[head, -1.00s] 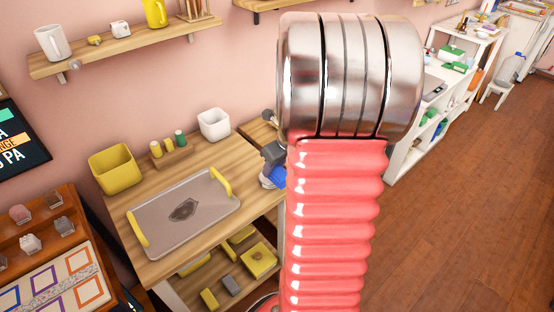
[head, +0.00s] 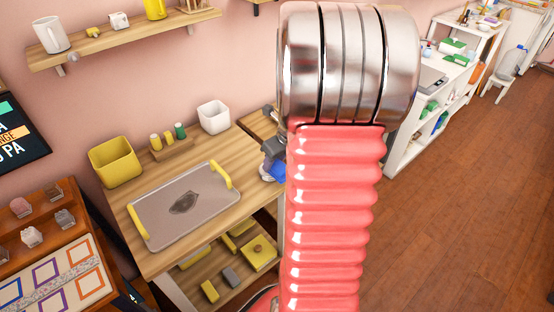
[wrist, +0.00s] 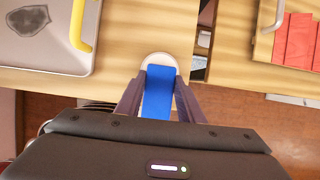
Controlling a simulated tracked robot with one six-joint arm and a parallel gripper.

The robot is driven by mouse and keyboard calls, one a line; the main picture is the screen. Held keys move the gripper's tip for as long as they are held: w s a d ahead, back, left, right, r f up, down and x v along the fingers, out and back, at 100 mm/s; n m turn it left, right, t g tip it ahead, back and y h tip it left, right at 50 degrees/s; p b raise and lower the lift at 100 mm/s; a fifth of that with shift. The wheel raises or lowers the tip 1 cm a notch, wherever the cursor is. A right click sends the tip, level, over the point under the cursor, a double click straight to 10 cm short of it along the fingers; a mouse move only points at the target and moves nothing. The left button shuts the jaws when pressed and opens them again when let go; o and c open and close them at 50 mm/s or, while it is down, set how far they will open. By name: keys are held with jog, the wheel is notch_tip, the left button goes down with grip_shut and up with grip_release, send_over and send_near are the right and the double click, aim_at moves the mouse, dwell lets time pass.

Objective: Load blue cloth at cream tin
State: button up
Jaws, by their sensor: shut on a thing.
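In the wrist view, my gripper (wrist: 159,78) is shut on a strip of blue cloth (wrist: 157,95). The cloth lies between the two dark fingers. A round cream tin (wrist: 158,58) shows just beyond the cloth's far end, at the wooden table's edge. The cloth overlaps the near part of the tin in the picture; I cannot tell whether they touch. In the head view, the blue cloth (head: 278,172) shows small below my dark gripper, partly hidden by my red arm. A pale bit of the tin (head: 265,173) shows beside it.
A grey tray (head: 145,215) with yellow handles and a dark patch lies on the wooden table (head: 160,262). A yellow bin (head: 115,162), small bottles and a white pot (head: 213,118) stand behind it. Red folded cloth (wrist: 296,42) lies at the wrist view's upper right.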

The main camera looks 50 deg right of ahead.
jog(key=shift+f, duration=0.45)
dwell(1.0)
jog(key=shift+r, duration=0.15)
jog(key=shift+r, duration=3.4)
